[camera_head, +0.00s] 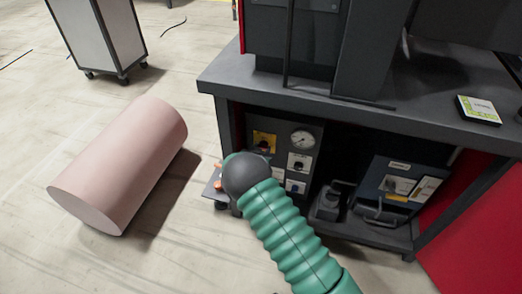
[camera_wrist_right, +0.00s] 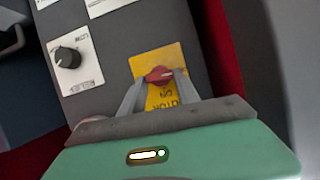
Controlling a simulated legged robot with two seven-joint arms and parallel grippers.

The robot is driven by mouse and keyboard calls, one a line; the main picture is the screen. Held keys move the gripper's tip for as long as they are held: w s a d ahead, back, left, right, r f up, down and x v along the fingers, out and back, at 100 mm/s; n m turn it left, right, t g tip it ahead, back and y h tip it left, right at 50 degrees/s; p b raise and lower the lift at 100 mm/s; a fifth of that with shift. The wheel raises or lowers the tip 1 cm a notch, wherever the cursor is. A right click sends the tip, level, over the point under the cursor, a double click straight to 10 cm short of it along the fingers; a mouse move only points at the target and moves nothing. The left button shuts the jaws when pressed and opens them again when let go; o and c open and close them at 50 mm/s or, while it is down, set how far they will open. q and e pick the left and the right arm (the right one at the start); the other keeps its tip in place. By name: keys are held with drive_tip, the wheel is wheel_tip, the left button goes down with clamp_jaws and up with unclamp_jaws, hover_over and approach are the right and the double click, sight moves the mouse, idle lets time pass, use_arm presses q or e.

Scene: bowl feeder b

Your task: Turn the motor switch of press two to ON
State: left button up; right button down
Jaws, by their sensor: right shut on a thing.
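The motor switch is a red knob (camera_wrist_right: 158,74) on a yellow label (camera_wrist_right: 166,97) with black lettering, which appears turned over in the right wrist view. A pale mark on the knob points right there. My right gripper (camera_wrist_right: 157,78) has its two grey fingers on either side of the knob, shut on it. In the head view the yellow label (camera_head: 264,137) sits at the upper left of the grey control panel (camera_head: 315,134) under the press table. My green right arm reaches down to it, and its dark joint hides most of the gripper. My left gripper is not in view.
A black knob (camera_wrist_right: 68,57) on a white label is beside the switch. A round gauge (camera_head: 302,139) is on the panel. The table top (camera_head: 430,120) overhangs it. A dark box (camera_head: 398,188) stands at right. A pink cylinder (camera_head: 122,160) lies on the floor at left.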

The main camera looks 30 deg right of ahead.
drive_tip(key=m, duration=0.1)
drive_tip(key=t, duration=0.1)
drive_tip(key=m+y+b, duration=0.1)
drive_tip(key=shift+s+d+f+m+t, duration=0.2)
drive_tip(key=shift+s+m+t, duration=0.05)
drive_tip(key=shift+m+t, duration=0.05)
drive_tip(key=m, duration=0.1)
drive_tip(key=m+t+b, duration=0.2)
drive_tip(key=shift+s+d+f+y, duration=0.2)
drive_tip(key=shift+f+y, duration=0.05)
drive_tip(key=shift+y, duration=0.15)
drive_tip(key=shift+s+d+f+m+t+b, duration=0.15)
drive_tip(key=shift+m+t+b, duration=0.45)
drive_tip(key=shift+m, duration=0.55)
drive_tip(key=shift+a+f+m+t+b, duration=0.15)
drive_tip(key=shift+m+t+b, duration=0.4)
drive_tip(key=shift+m, duration=0.65)
drive_tip(key=shift+s+d+f+m+t+b, duration=0.15)
drive_tip(key=shift+m+t+b, duration=0.4)
drive_tip(key=shift+m, duration=0.6)
drive_tip(key=shift+f, duration=0.1)
drive_tip(key=c, duration=0.9)
unclamp_jaws()
drive_tip(key=shift+w, duration=0.1)
